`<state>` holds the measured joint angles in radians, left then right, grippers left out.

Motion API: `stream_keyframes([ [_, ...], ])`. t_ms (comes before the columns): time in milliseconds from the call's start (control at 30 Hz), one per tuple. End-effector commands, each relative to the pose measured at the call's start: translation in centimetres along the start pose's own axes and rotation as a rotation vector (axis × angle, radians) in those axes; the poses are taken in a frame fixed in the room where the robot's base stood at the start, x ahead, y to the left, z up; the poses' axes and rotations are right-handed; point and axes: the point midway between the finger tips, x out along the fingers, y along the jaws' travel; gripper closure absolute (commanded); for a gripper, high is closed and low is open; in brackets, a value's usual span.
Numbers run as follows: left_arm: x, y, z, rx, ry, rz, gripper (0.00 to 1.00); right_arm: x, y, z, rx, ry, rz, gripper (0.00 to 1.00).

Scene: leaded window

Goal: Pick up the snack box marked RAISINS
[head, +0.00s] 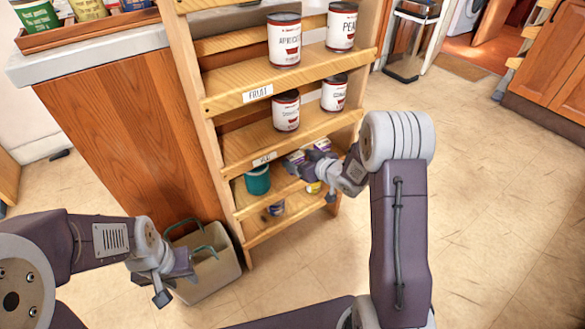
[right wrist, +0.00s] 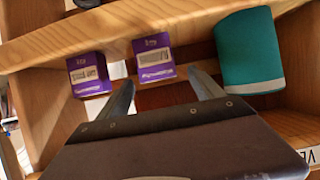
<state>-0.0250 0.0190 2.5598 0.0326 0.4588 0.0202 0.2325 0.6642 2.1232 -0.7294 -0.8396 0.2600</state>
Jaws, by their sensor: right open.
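Two small purple and white boxes stand side by side on a low rack shelf. In the right wrist view one purple box (right wrist: 153,58) is beyond the gap between my fingers, and the other purple box (right wrist: 89,77) is to its left. Their print is too small to tell which is marked RAISINS. In the head view the boxes (head: 296,156) (head: 322,145) show partly behind my right gripper (head: 300,169). That gripper, also in the right wrist view (right wrist: 165,88), is open and empty, just short of the boxes. My left gripper (head: 174,282) is open and empty, low at the left.
A teal canister (head: 257,181) stands beside the boxes, also in the right wrist view (right wrist: 249,50). The wooden rack (head: 228,153) has cans on upper shelves and smaller items below. A grey bin (head: 212,274) is near my left gripper. Floor at right is clear.

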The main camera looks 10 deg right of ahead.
Motion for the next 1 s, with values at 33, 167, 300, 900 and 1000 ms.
stream_keyframes([
  [33, 0.8, 0.0, 0.1, 0.0, 0.0, 0.0, 0.64, 0.8, 0.0, 0.4, -0.002, 0.001, 0.0, 0.24],
  [167, 0.8, 0.0, 0.1, 0.0, 0.0, 0.0, 0.64, 1.1, 0.0, 0.1, 0.0, 0.0, 0.001, 0.24],
  [300, 3.1, -0.1, 0.3, 0.0, 0.0, 0.0, 0.64, 3.2, 0.1, 1.0, -0.002, 0.001, 0.001, 0.24],
  [900, 4.6, -0.1, 0.5, 0.0, 0.0, 0.0, 0.64, 6.2, 0.2, 0.4, 0.0, -0.001, 0.002, 0.65],
  [1000, 4.6, -0.1, 0.5, 0.0, 0.0, 0.0, 0.64, 6.2, 0.2, 0.4, 0.0, -0.001, 0.002, 0.89],
])
